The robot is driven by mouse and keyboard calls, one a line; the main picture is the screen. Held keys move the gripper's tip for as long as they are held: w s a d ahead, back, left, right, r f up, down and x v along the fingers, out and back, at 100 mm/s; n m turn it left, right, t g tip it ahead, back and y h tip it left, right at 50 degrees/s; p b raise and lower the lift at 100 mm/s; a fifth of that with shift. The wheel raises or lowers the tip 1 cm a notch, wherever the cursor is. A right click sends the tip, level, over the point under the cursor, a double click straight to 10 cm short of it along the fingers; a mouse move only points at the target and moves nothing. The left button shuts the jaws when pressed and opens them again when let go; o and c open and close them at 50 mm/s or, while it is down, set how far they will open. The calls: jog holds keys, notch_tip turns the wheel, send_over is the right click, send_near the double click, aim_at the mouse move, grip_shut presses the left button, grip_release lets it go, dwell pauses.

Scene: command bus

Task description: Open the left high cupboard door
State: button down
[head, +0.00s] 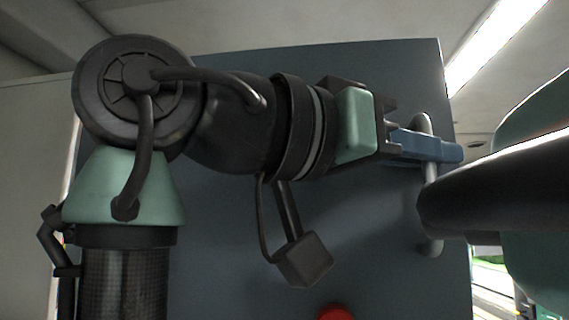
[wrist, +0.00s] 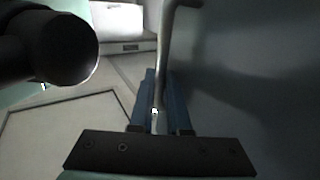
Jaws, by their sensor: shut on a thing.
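The cupboard door (head: 370,225) is a large blue-grey panel filling the middle of the head view. It also fills the right side of the wrist view (wrist: 260,90). A metal bar handle (head: 432,205) stands upright near its right edge. My gripper (head: 445,150) reaches in from the left, with its blue fingers shut on the upper part of the handle. In the wrist view the handle bar (wrist: 165,45) runs down between the two fingers (wrist: 159,100). My arm hides part of the door, and I cannot tell how far it stands open.
A red round object (head: 335,313) shows at the bottom of the head view, in front of the door or on it. A bright ceiling light strip (head: 495,42) lies at the upper right. A dark rounded part with green crosses the right side, close to the handle.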

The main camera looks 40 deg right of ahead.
jog(key=shift+r, duration=0.1)
jog(key=c, duration=1.2)
grip_release()
jog(key=shift+o, duration=0.2)
jog(key=shift+a, duration=0.1)
jog(key=b+v, duration=0.4)
jog(key=v, duration=0.9)
